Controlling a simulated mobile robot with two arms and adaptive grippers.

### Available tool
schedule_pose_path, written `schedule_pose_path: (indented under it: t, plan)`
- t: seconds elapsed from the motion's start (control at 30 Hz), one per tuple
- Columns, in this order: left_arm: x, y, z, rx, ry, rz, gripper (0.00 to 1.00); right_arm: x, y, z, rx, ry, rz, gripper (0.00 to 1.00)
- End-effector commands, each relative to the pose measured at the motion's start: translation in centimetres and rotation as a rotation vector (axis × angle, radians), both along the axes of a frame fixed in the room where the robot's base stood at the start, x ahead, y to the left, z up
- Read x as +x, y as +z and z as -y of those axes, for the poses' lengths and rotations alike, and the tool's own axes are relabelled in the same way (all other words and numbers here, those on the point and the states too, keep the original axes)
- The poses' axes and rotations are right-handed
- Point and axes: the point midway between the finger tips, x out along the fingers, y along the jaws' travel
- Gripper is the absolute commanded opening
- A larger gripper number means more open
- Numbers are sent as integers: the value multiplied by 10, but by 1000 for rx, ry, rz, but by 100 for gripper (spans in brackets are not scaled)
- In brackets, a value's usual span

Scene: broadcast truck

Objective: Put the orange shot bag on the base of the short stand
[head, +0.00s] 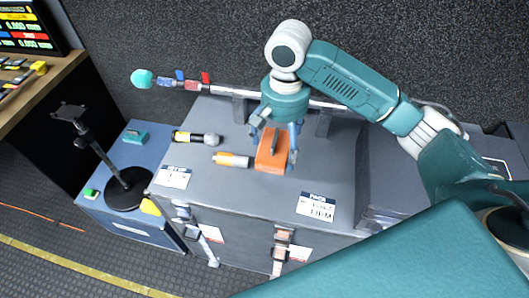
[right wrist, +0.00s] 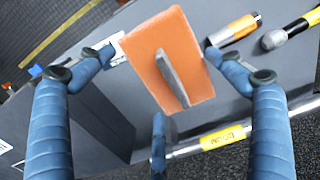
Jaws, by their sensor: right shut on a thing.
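The orange shot bag (head: 271,152), a flat block with a grey handle strap, is at the top of the large grey case. My right gripper (head: 281,135) comes down over it and is shut on it. In the right wrist view the bag (right wrist: 150,60) sits between the blue fingers (right wrist: 160,55). Whether it touches the case top I cannot tell. The short stand (head: 100,150) has a black pole and a round black base (head: 130,201). It stands upright on a lower blue case to the left, and its base looks bare. My left gripper is not in view.
The grey case top (head: 225,185) holds a black-and-yellow microphone (head: 196,138) and an orange-and-white one (head: 232,160) left of the bag. A boom pole (head: 228,90) lies along the back. The lower blue case (head: 155,160) carries a teal item (head: 134,136) and a green one (head: 90,194).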

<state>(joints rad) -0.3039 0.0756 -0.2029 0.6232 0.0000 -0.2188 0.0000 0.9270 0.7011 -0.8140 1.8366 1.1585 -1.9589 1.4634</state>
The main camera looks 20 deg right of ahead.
Motion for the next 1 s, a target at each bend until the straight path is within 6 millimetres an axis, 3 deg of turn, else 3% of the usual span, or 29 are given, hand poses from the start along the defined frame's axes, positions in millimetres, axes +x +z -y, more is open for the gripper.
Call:
schedule_pose_path:
  t: [0.1, 0.2, 0.5, 0.7, 1.0]
  plan:
    - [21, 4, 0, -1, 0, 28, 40, -1, -26, 1, -1, -2, -2, 34]
    - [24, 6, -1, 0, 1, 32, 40, 0, -49, 1, -1, 0, -1, 34]
    - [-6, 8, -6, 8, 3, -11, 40, 0, -110, 0, 0, 1, 1, 34]
    - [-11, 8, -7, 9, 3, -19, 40, 1, -127, -1, 2, 2, 4, 34]
    - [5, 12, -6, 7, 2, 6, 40, 0, -161, 0, 0, 2, 1, 34]
